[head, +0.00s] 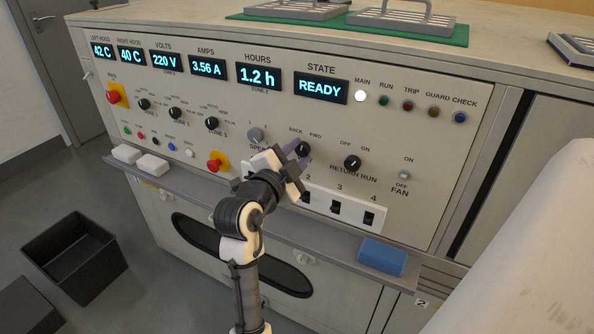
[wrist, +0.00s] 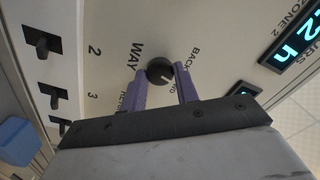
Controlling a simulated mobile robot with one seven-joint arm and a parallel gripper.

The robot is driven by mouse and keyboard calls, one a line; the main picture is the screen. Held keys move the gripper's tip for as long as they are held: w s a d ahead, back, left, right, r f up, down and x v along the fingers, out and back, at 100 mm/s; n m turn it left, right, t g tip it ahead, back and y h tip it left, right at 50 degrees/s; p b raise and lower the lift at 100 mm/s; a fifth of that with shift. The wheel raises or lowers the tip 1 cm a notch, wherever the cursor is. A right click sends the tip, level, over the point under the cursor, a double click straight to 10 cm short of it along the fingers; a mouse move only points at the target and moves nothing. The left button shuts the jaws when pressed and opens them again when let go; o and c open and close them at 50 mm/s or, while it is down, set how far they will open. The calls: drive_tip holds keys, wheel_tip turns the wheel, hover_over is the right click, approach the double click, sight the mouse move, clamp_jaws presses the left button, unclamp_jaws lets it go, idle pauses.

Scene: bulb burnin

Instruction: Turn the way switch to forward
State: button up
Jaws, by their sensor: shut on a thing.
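The way switch is a black round knob (head: 303,149) on the panel, under the labels BACK and FWD in the head view. In the wrist view the knob (wrist: 159,70) sits between the two purple fingers of my gripper (wrist: 161,78), one on each side. My gripper (head: 298,155) is shut on the knob in front of the panel. A pale mark on the knob points to the lower right in the wrist view, toward the side of the FWD label, which a finger partly hides. The BACK label is readable.
Beside the knob are the speed knob (head: 255,135) and the return run knob (head: 352,163). A white plate with rocker switches (head: 336,207) lies just below. A red button (head: 217,162) is to the left. A blue block (head: 382,257) rests on the ledge. The state display (head: 320,88) reads READY.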

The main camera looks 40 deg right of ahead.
drive_tip(key=shift+f+m+b, duration=0.15)
drive_tip(key=shift+m+b, duration=1.45)
drive_tip(key=shift+b, duration=0.2)
drive_tip(key=o, duration=1)
drive_tip(key=shift+a, duration=0.1)
drive_tip(key=b+v, duration=0.3)
drive_tip(key=v, duration=1)
drive_tip(key=shift+s+a, duration=0.1)
drive_tip(key=shift+a, duration=0.2)
